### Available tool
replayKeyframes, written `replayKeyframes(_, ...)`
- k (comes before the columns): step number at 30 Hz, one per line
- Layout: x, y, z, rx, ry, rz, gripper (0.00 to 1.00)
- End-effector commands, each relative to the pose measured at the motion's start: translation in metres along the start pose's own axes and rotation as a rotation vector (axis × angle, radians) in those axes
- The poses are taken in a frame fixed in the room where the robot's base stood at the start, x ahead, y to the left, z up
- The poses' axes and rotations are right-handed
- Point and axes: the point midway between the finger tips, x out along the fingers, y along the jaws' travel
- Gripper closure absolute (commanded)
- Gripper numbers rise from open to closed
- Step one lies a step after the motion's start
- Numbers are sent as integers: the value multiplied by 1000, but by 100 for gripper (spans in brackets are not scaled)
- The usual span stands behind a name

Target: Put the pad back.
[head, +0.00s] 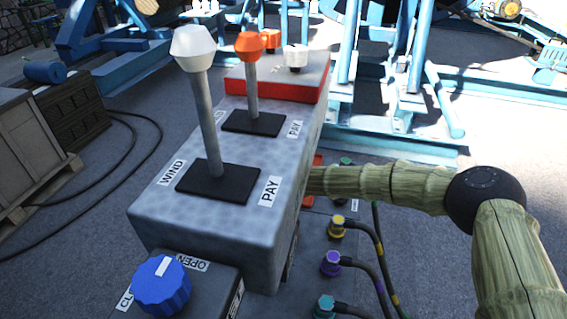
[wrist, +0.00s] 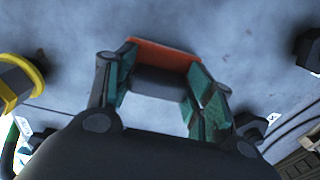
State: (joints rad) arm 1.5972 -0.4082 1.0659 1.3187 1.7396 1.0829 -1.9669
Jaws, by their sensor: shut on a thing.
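My gripper (wrist: 160,95) shows in the wrist view, its two green-padded fingers shut on a dark block with an orange-red face, which I take to be the pad (wrist: 165,56). The pad sits between the fingertips in front of a grey, mottled surface. I cannot tell whether it touches that surface. In the head view my arm reaches in from the right, and its end is hidden behind the grey lever console (head: 255,225). A bit of orange-red (head: 318,161) shows beside the console there; I cannot tell whether it is the pad.
The console carries a white-knobbed lever (head: 194,48) and an orange-knobbed lever (head: 249,47). A blue knob (head: 161,285) is at the front. Yellow (head: 338,226), purple (head: 331,263) and teal (head: 326,306) cable plugs stand close below my arm. A yellow plug (wrist: 15,82) also shows in the wrist view.

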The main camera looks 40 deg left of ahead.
Motion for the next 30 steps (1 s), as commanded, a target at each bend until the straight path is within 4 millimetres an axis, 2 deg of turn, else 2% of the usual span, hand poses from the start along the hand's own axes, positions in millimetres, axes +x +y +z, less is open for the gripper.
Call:
replayKeyframes(1,1,0,0,0,0,0,45)
replayKeyframes(4,1,0,0,0,0,0,27)
replayKeyframes(5,1,0,0,0,0,0,25)
replayKeyframes(17,-4,0,0,0,1,0,25)
replayKeyframes(30,-62,0,0,-1,1,-1,25)
